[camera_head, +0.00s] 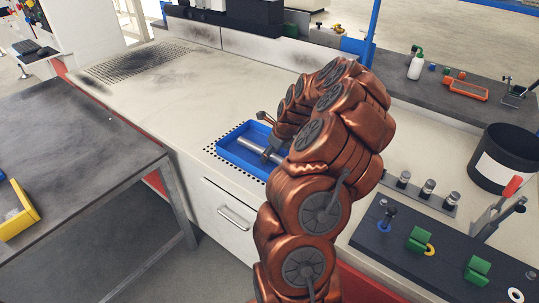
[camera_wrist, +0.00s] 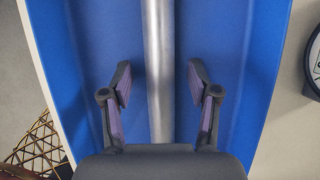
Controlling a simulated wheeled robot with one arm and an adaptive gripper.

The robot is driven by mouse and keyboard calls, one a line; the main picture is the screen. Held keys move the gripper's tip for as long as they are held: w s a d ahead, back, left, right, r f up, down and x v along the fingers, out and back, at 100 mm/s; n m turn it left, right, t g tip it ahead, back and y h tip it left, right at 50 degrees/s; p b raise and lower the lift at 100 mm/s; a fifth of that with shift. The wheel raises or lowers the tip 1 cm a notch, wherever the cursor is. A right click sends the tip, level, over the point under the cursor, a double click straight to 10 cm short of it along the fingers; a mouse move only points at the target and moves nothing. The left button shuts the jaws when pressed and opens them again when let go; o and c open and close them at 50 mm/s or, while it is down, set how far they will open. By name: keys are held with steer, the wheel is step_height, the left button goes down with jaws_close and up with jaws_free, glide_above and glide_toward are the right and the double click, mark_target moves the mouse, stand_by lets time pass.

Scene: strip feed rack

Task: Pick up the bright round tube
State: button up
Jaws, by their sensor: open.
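The bright round tube (camera_head: 248,147) lies in a blue tray (camera_head: 229,148) on the pale counter. In the wrist view the tube (camera_wrist: 158,70) is a long silver metal bar running from the top edge down to my gripper's body. My gripper (camera_wrist: 159,80) is open over the tray, with one finger on each side of the tube and a gap to it on both sides. The tube's lower end is hidden behind the gripper's body. In the head view my copper-coloured arm reaches over the counter, and it hides the tray's right part and most of the gripper.
A dark board with green blocks (camera_head: 420,238) lies at the right, beside a black bin (camera_head: 503,158). Several metal cylinders (camera_head: 428,188) stand in a row near my arm. The counter's left part is clear. A grey table (camera_head: 75,150) stands at the left.

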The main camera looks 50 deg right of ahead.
jaws_close()
stand_by(0.4)
